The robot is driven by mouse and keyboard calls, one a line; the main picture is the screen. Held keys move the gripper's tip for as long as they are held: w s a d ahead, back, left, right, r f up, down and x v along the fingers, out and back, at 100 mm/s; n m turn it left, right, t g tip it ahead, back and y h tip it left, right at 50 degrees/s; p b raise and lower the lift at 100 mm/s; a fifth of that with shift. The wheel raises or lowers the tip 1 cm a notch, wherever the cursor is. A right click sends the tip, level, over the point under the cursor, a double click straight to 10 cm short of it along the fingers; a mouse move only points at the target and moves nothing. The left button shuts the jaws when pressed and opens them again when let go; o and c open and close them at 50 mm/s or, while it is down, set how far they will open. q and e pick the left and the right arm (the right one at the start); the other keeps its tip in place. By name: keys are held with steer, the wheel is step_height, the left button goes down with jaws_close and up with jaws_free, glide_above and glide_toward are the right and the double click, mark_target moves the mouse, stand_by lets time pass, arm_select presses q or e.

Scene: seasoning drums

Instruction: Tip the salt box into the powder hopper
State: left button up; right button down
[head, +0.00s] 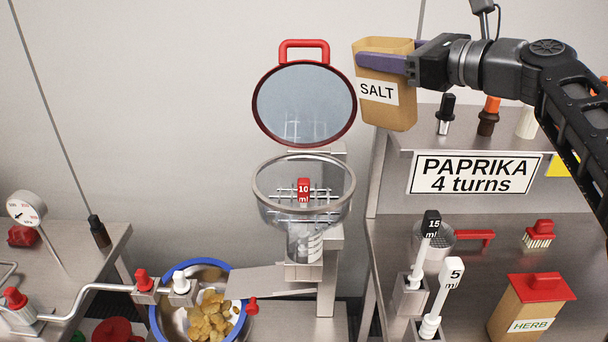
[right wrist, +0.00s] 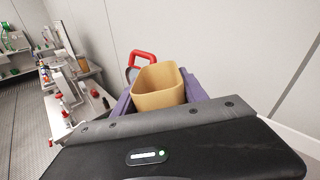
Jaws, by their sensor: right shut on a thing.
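The tan salt box (head: 390,112), labelled SALT, is held by my right gripper (head: 382,62) at the upper right of the hopper. The gripper's purple fingers are shut on it. The box is nearly upright, slightly tilted, with its top open. In the right wrist view the open box (right wrist: 158,88) sits between the fingers; its inside shows tan walls, and no salt can be made out. The powder hopper (head: 262,205) is a clear bowl with a metal rim, left of and below the box. Its red-rimmed lid (head: 303,103) stands open behind it. My left gripper is not in view.
A metal shelf with the PAPRIKA 4 turns sign (head: 474,174) stands right of the hopper. A HERB box (head: 530,308), a brush (head: 540,234) and measuring scoops (head: 431,224) are on the lower bench. A blue-rimmed bowl (head: 160,325) holds yellow pieces below the hopper.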

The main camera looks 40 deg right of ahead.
mark_target(353, 68)
steer(key=shift+a+f+n, duration=0.1)
steer(key=shift+a+n, duration=0.3)
steer(key=shift+a, duration=0.15)
steer(key=shift+w+a+f+n+g, duration=0.25)
steer(key=shift+w+a+n+g, duration=0.05)
steer(key=shift+w+a+n, duration=0.1)
steer(key=shift+w+a+f+n+g+h+b, duration=0.15)
steer(key=shift+a+f+n+g+h, duration=0.15)
steer(key=shift+a, duration=0.2)
steer(key=shift+w+a+f+n+g+h+b, duration=0.15)
steer(key=shift+w+a+f+n+g, duration=0.1)
steer(key=shift+a+n, duration=0.25)
steer(key=shift+w+a+f+n+g+h, duration=0.1)
steer(key=shift+a+f+n+g+h, duration=0.15)
steer(key=shift+a, duration=0.25)
steer(key=shift+w+a+f+n+g+h, duration=0.15)
steer(key=shift+a+f+n+g+h, duration=0.15)
steer(key=shift+f+n+h, duration=0.25)
steer(key=shift+w+a+f+n+g+h, duration=0.1)
steer(key=shift+a+f+n+g+h, duration=0.2)
steer(key=shift+n, duration=0.4)
steer(key=shift+w+a+f+n+g+h+b, duration=0.15)
steer(key=shift+a+f+n+g+h, duration=0.1)
steer(key=shift+f+n+h, duration=0.2)
steer(key=shift+w+a+f+n+g+h+b, duration=0.15)
steer(key=shift+a+f+n+g+h, duration=0.15)
steer(key=shift+f, duration=0.2)
steer(key=shift+w+a+f+n+b, duration=0.2)
steer(key=shift+a+f+n+b, duration=0.35)
steer(key=shift+f, duration=0.4)
